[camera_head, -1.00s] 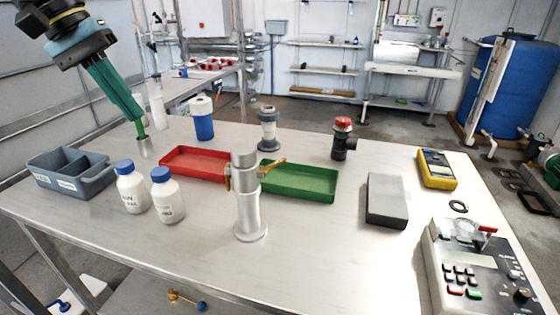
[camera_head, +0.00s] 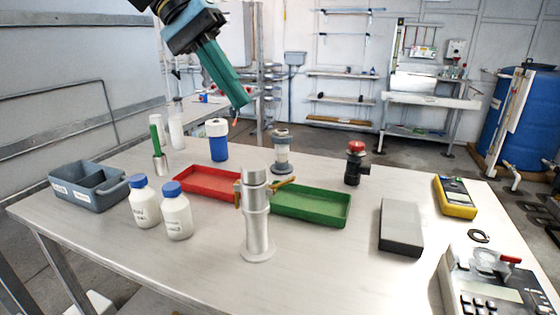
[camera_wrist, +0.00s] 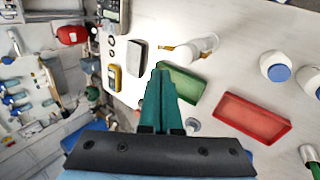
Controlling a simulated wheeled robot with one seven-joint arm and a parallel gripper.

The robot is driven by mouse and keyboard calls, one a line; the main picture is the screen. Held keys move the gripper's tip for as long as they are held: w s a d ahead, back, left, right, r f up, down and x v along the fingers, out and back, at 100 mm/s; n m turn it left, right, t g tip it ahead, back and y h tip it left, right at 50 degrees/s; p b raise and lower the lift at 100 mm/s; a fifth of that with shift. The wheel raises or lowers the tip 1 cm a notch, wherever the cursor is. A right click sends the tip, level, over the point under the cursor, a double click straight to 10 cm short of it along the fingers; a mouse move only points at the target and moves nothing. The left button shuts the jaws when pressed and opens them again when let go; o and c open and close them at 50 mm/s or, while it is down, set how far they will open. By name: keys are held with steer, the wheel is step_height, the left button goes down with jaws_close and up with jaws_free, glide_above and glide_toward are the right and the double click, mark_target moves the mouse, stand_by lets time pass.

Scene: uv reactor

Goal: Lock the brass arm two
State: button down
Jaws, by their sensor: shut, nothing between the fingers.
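A silvery metal cylinder (camera_head: 256,222) stands upright on a round foot in the middle of the table. It has a brass arm on its right (camera_head: 283,184) reaching toward the green tray, and a smaller upright brass piece on its left (camera_head: 238,196). I cannot tell which is arm two. In the wrist view the cylinder (camera_wrist: 204,46) lies beyond my fingers, with a brass arm (camera_wrist: 166,48) sticking out to its left. My gripper (camera_head: 236,120) is shut and empty, in the air above the back of the table, well apart from the cylinder. It also shows in the wrist view (camera_wrist: 160,72).
A red tray (camera_head: 208,190) and green tray (camera_head: 312,213) flank the cylinder's back. White bottles (camera_head: 177,217), a grey bin (camera_head: 88,198) and a steel cup holding a green rod (camera_head: 156,138) stand left. A grey block (camera_head: 400,228) and yellow meter (camera_head: 455,208) lie right.

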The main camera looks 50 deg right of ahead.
mark_target(291, 178)
steer(key=p+x, duration=0.1)
steer(key=x, duration=1.2)
steer(key=shift+p, duration=0.3)
steer(key=shift+s+r+p, duration=0.1)
steer(key=shift+p, duration=0.4)
